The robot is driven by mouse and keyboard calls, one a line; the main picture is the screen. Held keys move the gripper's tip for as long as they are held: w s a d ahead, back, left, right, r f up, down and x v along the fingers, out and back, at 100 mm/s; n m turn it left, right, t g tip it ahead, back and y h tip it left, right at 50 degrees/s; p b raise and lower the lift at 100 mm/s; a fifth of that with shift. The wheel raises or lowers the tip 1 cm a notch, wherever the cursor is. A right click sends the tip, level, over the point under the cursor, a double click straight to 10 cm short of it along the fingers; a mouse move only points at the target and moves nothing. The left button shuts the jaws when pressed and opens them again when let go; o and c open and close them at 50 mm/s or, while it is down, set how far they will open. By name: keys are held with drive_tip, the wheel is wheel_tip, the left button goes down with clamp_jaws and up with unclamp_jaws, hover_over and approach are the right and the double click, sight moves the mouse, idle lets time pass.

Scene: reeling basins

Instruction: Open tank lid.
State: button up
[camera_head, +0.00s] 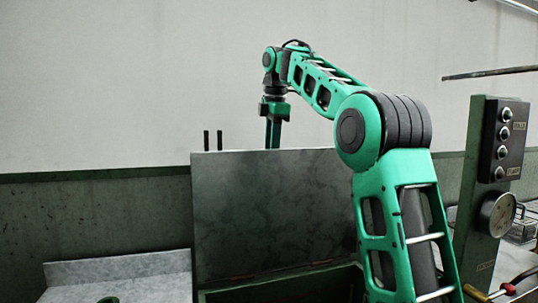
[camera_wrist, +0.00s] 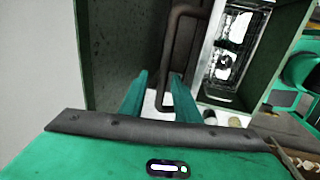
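The tank lid (camera_head: 270,215), a grey mottled panel, stands raised and nearly upright at the back of the green tank (camera_head: 285,284). My gripper (camera_head: 274,135) is above and behind the lid's top edge, pointing down; its fingertips are hidden by the lid there. In the wrist view my gripper (camera_wrist: 160,82) has its two green fingers apart. A dark bent bar (camera_wrist: 177,50) shows between and beyond them; I cannot tell whether a finger touches it.
A post with a control box (camera_head: 504,140) and a round gauge (camera_head: 497,214) stands at the right. A pale slab (camera_head: 120,273) lies at the lower left. A green-trimmed wall is behind. Two dark pegs (camera_head: 212,140) rise above the lid's left corner.

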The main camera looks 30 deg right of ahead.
drive_tip(key=shift+d+f, duration=0.1)
drive_tip(key=v, duration=0.7)
drive_tip(key=shift+w+r, duration=0.2)
drive_tip(key=shift+r, duration=0.05)
idle(0.7)
